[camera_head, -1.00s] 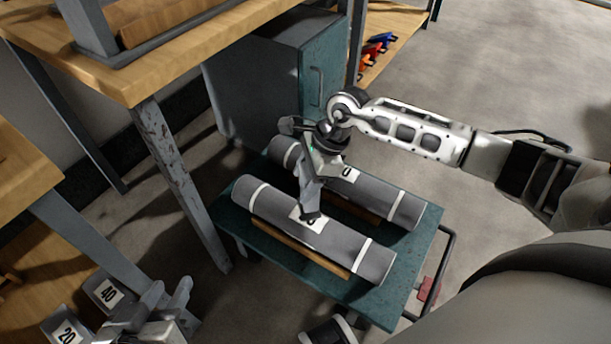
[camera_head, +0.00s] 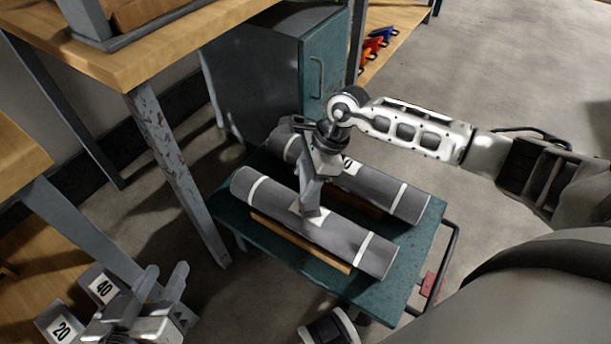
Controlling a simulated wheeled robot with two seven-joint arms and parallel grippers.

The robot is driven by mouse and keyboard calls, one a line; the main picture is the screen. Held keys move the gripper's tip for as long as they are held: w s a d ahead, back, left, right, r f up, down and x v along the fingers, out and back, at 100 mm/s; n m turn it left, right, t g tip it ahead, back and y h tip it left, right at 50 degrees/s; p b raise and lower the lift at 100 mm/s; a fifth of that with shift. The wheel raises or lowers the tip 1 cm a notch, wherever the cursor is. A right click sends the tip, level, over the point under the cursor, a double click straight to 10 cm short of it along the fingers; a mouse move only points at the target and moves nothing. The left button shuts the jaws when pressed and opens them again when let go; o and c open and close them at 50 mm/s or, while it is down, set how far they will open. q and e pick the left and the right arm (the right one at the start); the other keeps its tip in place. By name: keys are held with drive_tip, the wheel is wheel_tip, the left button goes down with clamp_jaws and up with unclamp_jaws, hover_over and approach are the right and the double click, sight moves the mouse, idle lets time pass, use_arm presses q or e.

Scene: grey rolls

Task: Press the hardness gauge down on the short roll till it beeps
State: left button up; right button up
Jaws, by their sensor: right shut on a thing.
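Two grey rolls with white bands lie side by side on a teal cart (camera_head: 425,262): a front roll (camera_head: 340,238) and a rear roll (camera_head: 392,193). I cannot tell clearly which is shorter. My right gripper (camera_head: 311,195) reaches in from the right over the rear roll, pointing down at the middle of the front roll. It is shut on a grey thing, apparently the hardness gauge (camera_head: 312,207), mostly hidden by the fingers. Its lower end is at the front roll's white label; contact cannot be told. My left gripper (camera_head: 162,283) is open and empty at the lower left.
Wooden strips (camera_head: 300,243) edge the rolls. A teal cabinet (camera_head: 268,85) stands behind the cart. A wooden table (camera_head: 160,45) with a metal leg is at the left. Blocks marked 40 (camera_head: 99,281) and 20 (camera_head: 58,325) sit near my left gripper. Floor at the right is clear.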

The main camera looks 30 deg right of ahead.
use_arm(q)
drive_tip(key=shift+f, duration=0.35)
use_arm(e)
drive_tip(key=shift+f, duration=0.15)
use_arm(q)
drive_tip(key=shift+w+r+b, duration=0.1)
drive_tip(key=shift+r+b, duration=0.05)
drive_tip(key=shift+b, duration=0.55)
use_arm(e)
drive_tip(key=shift+f, duration=0.55)
